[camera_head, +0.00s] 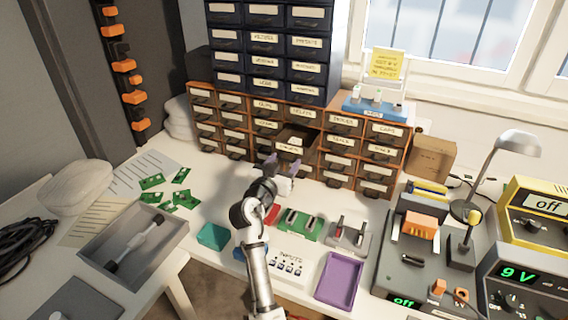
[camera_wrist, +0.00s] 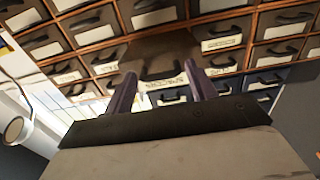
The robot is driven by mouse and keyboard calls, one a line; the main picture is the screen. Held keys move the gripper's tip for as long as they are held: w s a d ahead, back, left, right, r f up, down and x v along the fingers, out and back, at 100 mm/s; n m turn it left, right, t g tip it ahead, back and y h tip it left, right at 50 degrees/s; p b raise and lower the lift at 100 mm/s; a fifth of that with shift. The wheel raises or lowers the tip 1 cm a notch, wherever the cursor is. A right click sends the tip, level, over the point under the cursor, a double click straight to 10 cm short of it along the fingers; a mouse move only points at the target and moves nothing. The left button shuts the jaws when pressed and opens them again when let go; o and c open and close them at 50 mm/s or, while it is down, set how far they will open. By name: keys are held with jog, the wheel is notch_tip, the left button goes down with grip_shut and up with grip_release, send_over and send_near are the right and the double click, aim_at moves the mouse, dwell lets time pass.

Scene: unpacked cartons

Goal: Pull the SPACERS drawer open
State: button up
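The brown drawer cabinet (camera_head: 310,119) stands at the back of the bench with rows of labelled drawers.
A dark blue drawer cabinet (camera_head: 265,41) sits on top. On the bench lie a green board (camera_head: 297,224), a purple tray (camera_head: 339,280), a teal bin (camera_head: 213,236) and a grey tray (camera_head: 150,273). A lamp (camera_head: 515,143) and instruments stand at the right.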

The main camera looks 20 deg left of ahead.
jog(key=shift+o, duration=1.2)
jog(key=s+b, duration=0.4)
jog(key=s, duration=0.9)
jog(key=shift+s+a, duration=0.2)
jog(key=shift+s, duration=0.2)
